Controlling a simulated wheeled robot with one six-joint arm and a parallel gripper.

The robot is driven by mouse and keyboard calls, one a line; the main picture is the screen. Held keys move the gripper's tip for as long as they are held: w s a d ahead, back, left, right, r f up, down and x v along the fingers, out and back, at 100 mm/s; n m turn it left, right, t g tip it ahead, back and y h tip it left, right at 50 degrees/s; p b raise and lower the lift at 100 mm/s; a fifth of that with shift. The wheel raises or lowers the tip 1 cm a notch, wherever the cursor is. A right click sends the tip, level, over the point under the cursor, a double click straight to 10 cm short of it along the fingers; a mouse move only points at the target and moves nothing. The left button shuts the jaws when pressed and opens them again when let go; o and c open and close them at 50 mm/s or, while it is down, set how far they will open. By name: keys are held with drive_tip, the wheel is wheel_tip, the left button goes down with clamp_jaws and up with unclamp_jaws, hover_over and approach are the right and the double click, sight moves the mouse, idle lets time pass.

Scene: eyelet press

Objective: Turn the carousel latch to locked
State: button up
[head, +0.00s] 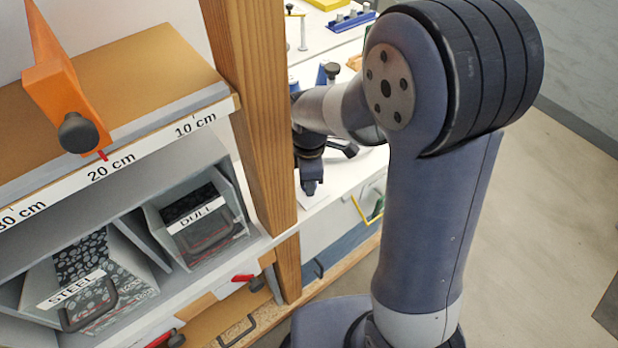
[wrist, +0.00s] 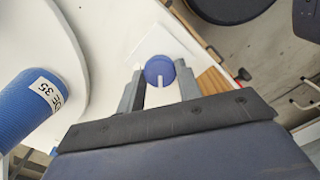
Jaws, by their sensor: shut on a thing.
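The latch shows in the wrist view as a round blue knob (wrist: 158,68) with a white line across it. It sits on a white plate (wrist: 158,42). My gripper (wrist: 159,80) has one finger on each side of the knob and is shut on it. The white line runs roughly lengthwise between the fingers. No locked or unlocked mark can be read. In the head view my gripper (head: 310,178) is low behind the wooden post, and the knob cannot be made out there.
A blue cylinder (wrist: 28,108) with a "35" label stands left of my gripper, near a curved white surface (wrist: 60,40). A wooden post (head: 252,110) stands close to my arm. Left of it are a shelf with an orange stop (head: 62,95) and bins marked DULL (head: 200,222) and STEEL (head: 85,290).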

drive_tip(key=m, duration=0.4)
drive_tip(key=shift+m, duration=2.2)
drive_tip(key=o, duration=1)
drive_tip(key=shift+c, duration=0.2)
wheel_tip(320, 180, up, 11)
drive_tip(key=shift+f, duration=0.15)
wheel_tip(320, 180, down, 11)
drive_tip(key=shift+r, duration=0.1)
